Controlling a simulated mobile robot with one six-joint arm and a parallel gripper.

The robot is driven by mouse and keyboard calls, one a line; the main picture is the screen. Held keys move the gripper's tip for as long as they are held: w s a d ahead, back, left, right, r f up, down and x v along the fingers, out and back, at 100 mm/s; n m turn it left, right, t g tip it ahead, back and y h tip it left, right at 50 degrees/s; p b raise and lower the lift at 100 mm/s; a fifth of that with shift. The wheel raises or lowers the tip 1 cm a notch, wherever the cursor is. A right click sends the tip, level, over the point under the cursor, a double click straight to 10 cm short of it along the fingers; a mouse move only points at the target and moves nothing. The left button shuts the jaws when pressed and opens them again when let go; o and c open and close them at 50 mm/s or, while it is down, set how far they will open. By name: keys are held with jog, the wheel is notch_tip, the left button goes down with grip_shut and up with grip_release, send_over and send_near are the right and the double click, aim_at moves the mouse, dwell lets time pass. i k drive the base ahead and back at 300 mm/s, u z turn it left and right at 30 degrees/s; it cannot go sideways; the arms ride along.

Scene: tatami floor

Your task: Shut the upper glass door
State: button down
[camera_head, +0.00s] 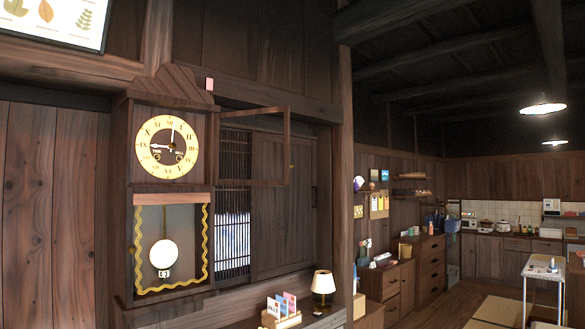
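A tall dark wooden wall clock (118,190) hangs at the left, with a round yellow-and-cream dial (167,147) in its upper part. The upper glass door (287,140) stands open, hinged at the right of the dial and swung out to the right. Its thin wooden frame surrounds clear glass, and a small knob shows near its free edge. The dial is uncovered. The lower part, with a white pendulum disc (163,255) and yellow wavy trim, appears closed. My gripper is not in view.
A small pink block (209,84) sits on top of the clock. Below right, a shelf holds a card rack (283,312) and a lit lamp (323,284). Lattice and sliding panels (283,225) lie behind the door. A kitchen opens at the right, with a small white-topped table (543,267).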

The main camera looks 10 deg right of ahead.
aim_at(287, 166)
jog(key=z, duration=0.25)
jog(key=i, duration=1)
